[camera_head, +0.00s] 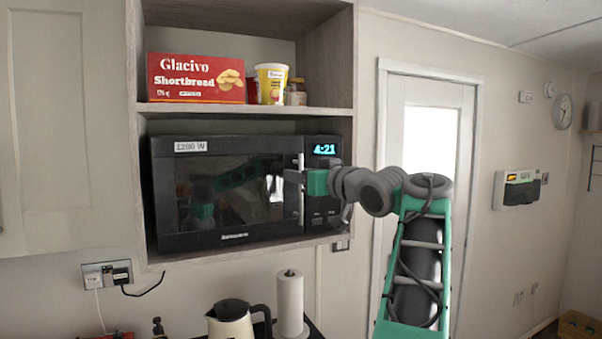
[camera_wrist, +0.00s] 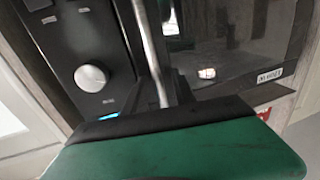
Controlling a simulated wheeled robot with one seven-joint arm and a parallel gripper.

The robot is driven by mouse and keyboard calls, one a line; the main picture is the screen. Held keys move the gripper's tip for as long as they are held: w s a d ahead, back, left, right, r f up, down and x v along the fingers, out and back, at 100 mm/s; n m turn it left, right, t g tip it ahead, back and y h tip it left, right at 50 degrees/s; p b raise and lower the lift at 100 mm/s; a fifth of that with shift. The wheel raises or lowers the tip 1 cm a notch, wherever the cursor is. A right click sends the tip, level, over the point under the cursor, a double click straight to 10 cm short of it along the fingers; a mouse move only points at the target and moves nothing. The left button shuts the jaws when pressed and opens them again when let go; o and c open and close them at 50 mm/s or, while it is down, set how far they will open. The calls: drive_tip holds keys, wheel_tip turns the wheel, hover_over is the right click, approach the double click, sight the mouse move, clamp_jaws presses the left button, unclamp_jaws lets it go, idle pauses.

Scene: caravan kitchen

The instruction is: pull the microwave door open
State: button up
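The black microwave (camera_head: 240,190) sits on the middle shelf of the wall unit. Its dark glass door (camera_head: 225,200) looks closed, flush with the control panel. The silver vertical handle (camera_head: 301,215) runs along the door's right edge, and crosses the wrist view as a bar (camera_wrist: 151,50). My gripper (camera_head: 293,176) is at the handle's upper part, reaching in from the right. In the wrist view the handle runs between my dark fingers (camera_wrist: 160,92). Whether they press on it cannot be told. The control panel with a round knob (camera_wrist: 91,78) lies beside the handle.
A red shortbread box (camera_head: 196,78) and a yellow tub (camera_head: 271,84) stand on the shelf above. A kettle (camera_head: 232,320) and a paper roll (camera_head: 290,303) stand below the unit. The unit's right side wall (camera_head: 348,150) is close to my wrist. A door (camera_head: 428,150) is behind my arm.

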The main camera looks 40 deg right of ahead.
drive_tip(key=shift+c, duration=0.3)
clamp_jaws()
idle(1.1)
